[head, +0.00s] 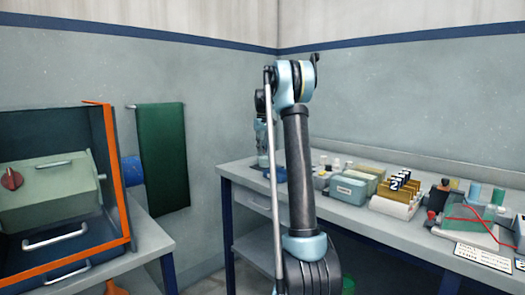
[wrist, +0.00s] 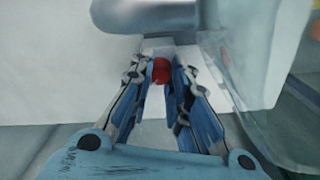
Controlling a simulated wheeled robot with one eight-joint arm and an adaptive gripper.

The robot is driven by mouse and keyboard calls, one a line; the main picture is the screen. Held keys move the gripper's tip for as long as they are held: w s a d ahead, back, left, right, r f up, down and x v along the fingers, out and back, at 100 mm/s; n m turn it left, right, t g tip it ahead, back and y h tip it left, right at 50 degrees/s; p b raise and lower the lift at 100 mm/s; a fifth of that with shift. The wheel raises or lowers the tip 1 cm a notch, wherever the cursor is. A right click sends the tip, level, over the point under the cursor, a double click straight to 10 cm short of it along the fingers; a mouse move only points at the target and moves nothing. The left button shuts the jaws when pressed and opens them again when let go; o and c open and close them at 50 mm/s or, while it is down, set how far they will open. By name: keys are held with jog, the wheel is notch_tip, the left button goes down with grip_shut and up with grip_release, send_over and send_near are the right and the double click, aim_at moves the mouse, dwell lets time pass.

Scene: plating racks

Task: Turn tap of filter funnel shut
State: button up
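In the wrist view my gripper (wrist: 162,72) points at a small red knob (wrist: 161,70), which looks like the tap of the filter funnel. The knob sits between the two fingertips, close to both blue pads. I cannot tell whether the pads press on it. A clear, glassy body (wrist: 262,75), perhaps the funnel, fills the right side of the wrist view. A thick grey rounded part (wrist: 145,14) crosses above the fingertips. In the head view my arm hides the funnel and tap, and the fingertips cannot be made out.
The grey bench (head: 238,170) runs along the right wall. It holds a pale green box (head: 348,190), a yellow rack (head: 402,188) and several bottles right of my arm. An orange-edged cabinet (head: 122,180) stands at the left. A green towel (head: 163,155) hangs on the wall.

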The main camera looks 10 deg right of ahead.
jog(key=shift+n, duration=0.5)
grip_shut()
jog(key=o, duration=0.9)
grip_release()
notch_tip(320, 180, up, 12)
jog(key=shift+w, duration=0.1)
